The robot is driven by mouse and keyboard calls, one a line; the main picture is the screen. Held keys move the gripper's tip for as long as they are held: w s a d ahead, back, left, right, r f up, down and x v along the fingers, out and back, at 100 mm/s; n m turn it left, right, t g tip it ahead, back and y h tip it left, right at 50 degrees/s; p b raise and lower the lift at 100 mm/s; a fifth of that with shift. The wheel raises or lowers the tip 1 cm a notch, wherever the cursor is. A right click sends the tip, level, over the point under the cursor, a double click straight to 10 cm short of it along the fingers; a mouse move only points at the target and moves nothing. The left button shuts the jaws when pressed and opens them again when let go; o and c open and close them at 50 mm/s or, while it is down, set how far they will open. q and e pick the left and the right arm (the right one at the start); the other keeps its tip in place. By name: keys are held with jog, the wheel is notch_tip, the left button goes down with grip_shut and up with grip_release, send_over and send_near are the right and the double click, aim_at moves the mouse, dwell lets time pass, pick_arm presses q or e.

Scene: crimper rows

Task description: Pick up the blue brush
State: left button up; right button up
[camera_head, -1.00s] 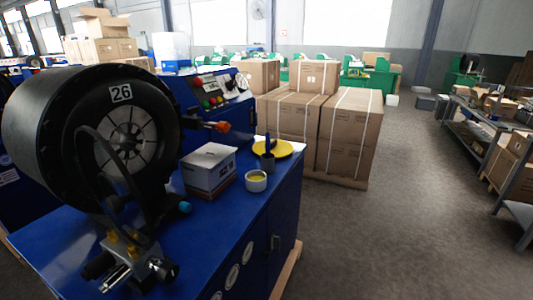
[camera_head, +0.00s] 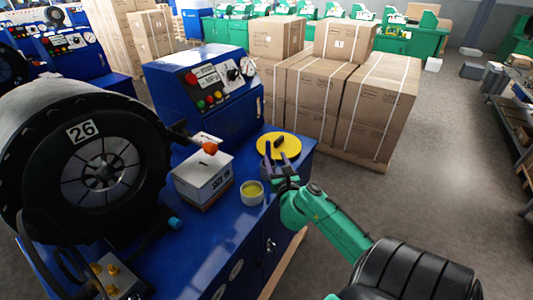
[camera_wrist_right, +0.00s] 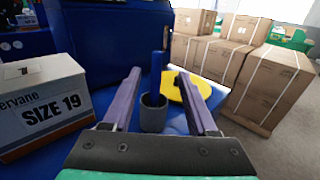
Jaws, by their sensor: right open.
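The blue brush (camera_wrist_right: 156,75) stands upright in a dark grey cup (camera_wrist_right: 153,113) on the blue bench top. In the right wrist view it appears between the two fingers of my right gripper (camera_wrist_right: 158,78), which are open and apart from each other. In the head view my right gripper (camera_head: 277,156) is over the bench at the cup's place, and the brush and cup are largely hidden by it. I cannot tell whether the fingers are level with the handle or short of it. My left gripper is not in view.
A yellow disc (camera_head: 291,146) lies behind the cup. The big black crimper head (camera_head: 50,165) fills the left side. Stacked cartons (camera_head: 380,100) stand beyond the bench.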

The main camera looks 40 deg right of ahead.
aim_at(268, 142)
jog(key=p+x, duration=0.1)
jog(key=x, duration=1)
jog(key=shift+w+a+r, duration=0.1)
jog(key=shift+a+r, duration=0.05)
jog(key=shift+a, duration=0.05)
jog(key=shift+w+d, duration=0.15)
jog(key=shift+w, duration=0.35)
grip_shut()
